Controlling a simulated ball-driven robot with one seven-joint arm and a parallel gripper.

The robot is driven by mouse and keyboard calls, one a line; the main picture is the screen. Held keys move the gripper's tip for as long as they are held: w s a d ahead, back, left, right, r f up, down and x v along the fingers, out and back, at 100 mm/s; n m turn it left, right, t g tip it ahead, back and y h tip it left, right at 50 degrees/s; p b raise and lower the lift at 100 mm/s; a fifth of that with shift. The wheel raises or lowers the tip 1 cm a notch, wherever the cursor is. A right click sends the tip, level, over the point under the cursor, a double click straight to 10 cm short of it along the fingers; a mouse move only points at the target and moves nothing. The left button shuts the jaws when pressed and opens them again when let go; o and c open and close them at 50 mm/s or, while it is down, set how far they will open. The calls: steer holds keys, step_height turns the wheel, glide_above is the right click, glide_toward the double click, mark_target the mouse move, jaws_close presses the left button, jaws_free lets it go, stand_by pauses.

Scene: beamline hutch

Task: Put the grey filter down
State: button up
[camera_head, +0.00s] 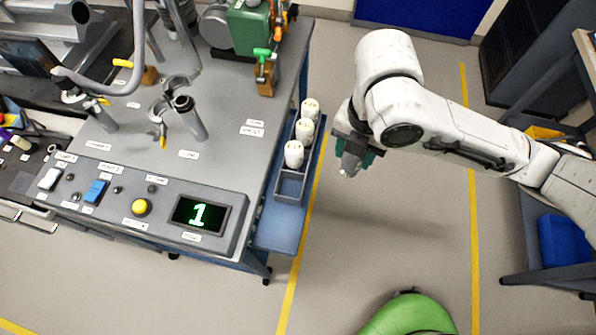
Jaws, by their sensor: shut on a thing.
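My white arm reaches in from the right, and my gripper (354,163) points down over the floor, just right of the bench-side rack. It is shut on a small grey thing (350,161), seemingly the grey filter, mostly hidden by the fingers. The grey rack (291,198) runs along the bench's right side. Three white cylinders (294,154) stand upright in it, in a row towards the back. The front compartment of the rack looks empty. The held thing is apart from the rack.
The grey bench (225,155) carries clamps, a green device (256,28) and a control panel with a yellow button (140,207) and a display (200,215) reading 1. The rack sits on a blue side shelf (275,236). Floor between the yellow lines is clear. A blue bin (565,240) stands right.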

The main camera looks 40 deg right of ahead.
steer(key=shift+w+a+f+b, duration=1.5)
steer(key=shift+f+b, duration=0.45)
steer(key=shift+f, duration=0.15)
steer(key=shift+w+a+f+b, duration=1.35)
steer(key=shift+a+f+b, duration=0.3)
steer(key=shift+f+b, duration=0.4)
steer(key=shift+w+a+f+b, duration=1.5)
steer(key=shift+f+b, duration=0.4)
steer(key=shift+f, duration=0.2)
steer(key=shift+f, duration=0.15)
steer(key=o, duration=1.1)
steer(key=shift+s, duration=0.1)
step_height(320, 180, up, 12)
steer(key=p, duration=0.2)
steer(key=shift+p, duration=0.3)
